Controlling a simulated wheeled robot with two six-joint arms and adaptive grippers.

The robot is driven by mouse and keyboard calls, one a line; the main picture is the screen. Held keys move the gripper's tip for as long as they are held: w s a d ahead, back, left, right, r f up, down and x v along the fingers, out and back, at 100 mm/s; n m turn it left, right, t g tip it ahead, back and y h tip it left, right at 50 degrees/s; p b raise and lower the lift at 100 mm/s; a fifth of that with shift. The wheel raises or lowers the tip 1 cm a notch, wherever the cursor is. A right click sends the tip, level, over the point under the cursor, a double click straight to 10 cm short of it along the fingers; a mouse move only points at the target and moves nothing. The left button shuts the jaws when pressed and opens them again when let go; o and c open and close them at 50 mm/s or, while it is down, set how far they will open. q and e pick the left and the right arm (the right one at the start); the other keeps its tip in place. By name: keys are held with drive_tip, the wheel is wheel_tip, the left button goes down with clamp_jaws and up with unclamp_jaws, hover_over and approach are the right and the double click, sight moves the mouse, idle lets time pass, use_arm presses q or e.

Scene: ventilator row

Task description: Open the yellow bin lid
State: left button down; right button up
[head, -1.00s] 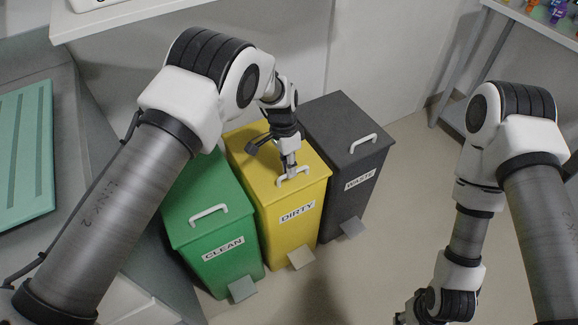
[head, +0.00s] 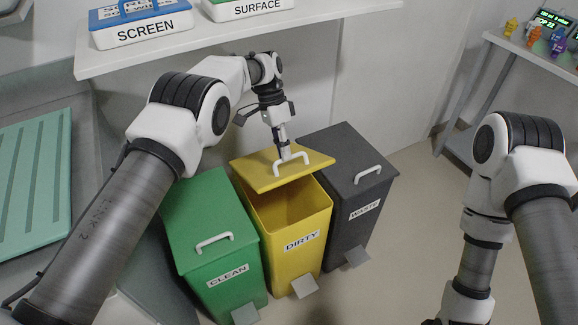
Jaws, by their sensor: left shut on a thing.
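The yellow bin (head: 292,242) labelled DIRTY stands between two other bins. Its yellow lid (head: 262,175) is tilted up at the front, and the dark inside of the bin shows below it. My left gripper (head: 286,156) is shut on the white handle (head: 293,164) of the yellow lid and holds it raised. The fingertips partly cover the handle. My right arm comes in from the right, and its gripper is cut off at the bottom edge of the head view.
A green CLEAN bin (head: 210,235) stands to the left and a dark grey WASTE bin (head: 350,180) to the right, both closed. A white shelf (head: 240,35) with SCREEN and SURFACE boxes is behind. Open floor (head: 420,215) lies to the right.

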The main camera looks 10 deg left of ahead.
use_arm(q)
drive_tip(key=shift+w+a+r, duration=0.8)
drive_tip(key=shift+w+r, duration=0.1)
drive_tip(key=c, duration=1.4)
unclamp_jaws()
drive_tip(key=shift+o, duration=1)
drive_tip(key=shift+w+a+f, duration=0.15)
drive_tip(key=shift+w+f, duration=0.05)
drive_tip(key=shift+f, duration=0.05)
drive_tip(key=shift+w+a+f, duration=0.1)
drive_tip(key=shift+w+f, duration=0.05)
drive_tip(key=shift+w, duration=0.05)
drive_tip(key=shift+s+d+r, duration=0.2)
drive_tip(key=shift+r, duration=0.05)
